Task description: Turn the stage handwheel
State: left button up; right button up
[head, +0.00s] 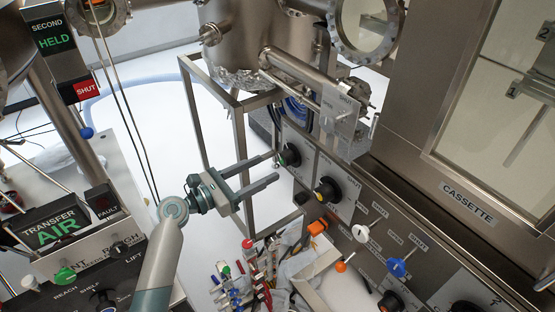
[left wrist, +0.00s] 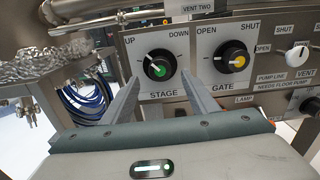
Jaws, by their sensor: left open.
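The stage handwheel (left wrist: 159,66) is a black round knob with a green centre, on a pale plate marked UP, DOWN and STAGE in the left wrist view. It also shows in the head view (head: 290,155), on the front panel just beyond my fingertips. My left gripper (head: 275,167) is open, with its two fingers pointing at the panel. In the left wrist view the open fingers (left wrist: 158,82) lie to either side of the knob's lower part. I cannot tell whether they touch it. My right gripper is not in view.
The gate knob (head: 327,190), black with a yellow centre, sits close to the right of the stage knob. White and blue (head: 397,267) knobs follow along the panel. A metal frame (head: 240,130) stands left of the panel. Cluttered tools and connectors (head: 240,285) lie below.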

aim_at(282, 161)
pick_arm(q)
jog(key=shift+p+x, duration=0.5)
jog(key=shift+x, duration=2.45)
jog(key=c, duration=1)
